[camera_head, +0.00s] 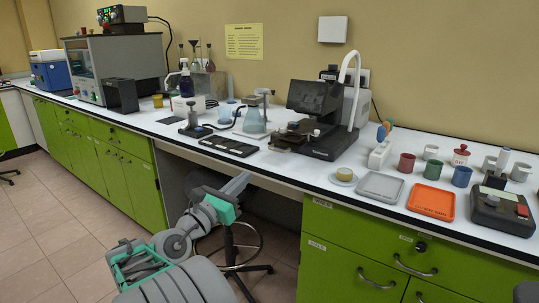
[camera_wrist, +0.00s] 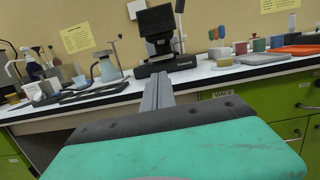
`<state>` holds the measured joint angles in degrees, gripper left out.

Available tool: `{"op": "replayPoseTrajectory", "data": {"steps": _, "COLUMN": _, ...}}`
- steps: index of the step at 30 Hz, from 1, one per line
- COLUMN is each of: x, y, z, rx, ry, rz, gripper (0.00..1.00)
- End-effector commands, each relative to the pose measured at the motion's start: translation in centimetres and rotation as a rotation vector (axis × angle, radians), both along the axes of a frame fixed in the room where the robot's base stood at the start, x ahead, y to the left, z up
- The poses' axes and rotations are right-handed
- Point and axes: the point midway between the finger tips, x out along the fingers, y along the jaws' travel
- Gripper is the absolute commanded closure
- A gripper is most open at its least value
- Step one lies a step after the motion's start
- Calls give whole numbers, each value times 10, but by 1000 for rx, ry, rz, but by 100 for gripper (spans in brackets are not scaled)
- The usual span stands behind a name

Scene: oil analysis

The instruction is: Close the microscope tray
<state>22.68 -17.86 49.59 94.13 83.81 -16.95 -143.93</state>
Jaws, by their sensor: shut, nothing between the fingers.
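The microscope (camera_head: 318,103) is a black device with a dark screen, standing on the white bench against the wall. Its low dark tray (camera_head: 287,143) sticks out at the left front of the base. In the wrist view the microscope (camera_wrist: 155,22) stands straight beyond my fingers, and its tray is hard to make out there. My gripper (camera_head: 243,179) is shut and empty, in front of the bench edge and below and left of the tray, apart from it. Its long grey fingers (camera_wrist: 164,80) point toward the microscope in the wrist view.
A flat dark plate (camera_head: 228,146) and a glass flask (camera_head: 254,120) are left of the microscope. A grey tray (camera_head: 380,187), an orange tray (camera_head: 431,201) and several cups are on the right. Below are green drawers (camera_head: 350,235) and an open knee space holding a stool (camera_head: 248,250).

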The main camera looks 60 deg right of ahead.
Motion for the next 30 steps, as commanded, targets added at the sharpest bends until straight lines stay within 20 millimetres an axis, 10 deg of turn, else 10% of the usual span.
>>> {"op": "replayPoseTrajectory", "data": {"steps": 21, "x": -16, "y": -111, "z": 17, "rx": 5, "ry": -7, "rz": 1, "gripper": 100}}
{"op": "replayPoseTrajectory", "data": {"steps": 30, "x": -17, "y": -126, "z": 21, "rx": 5, "ry": -4, "rz": 4, "gripper": 100}}
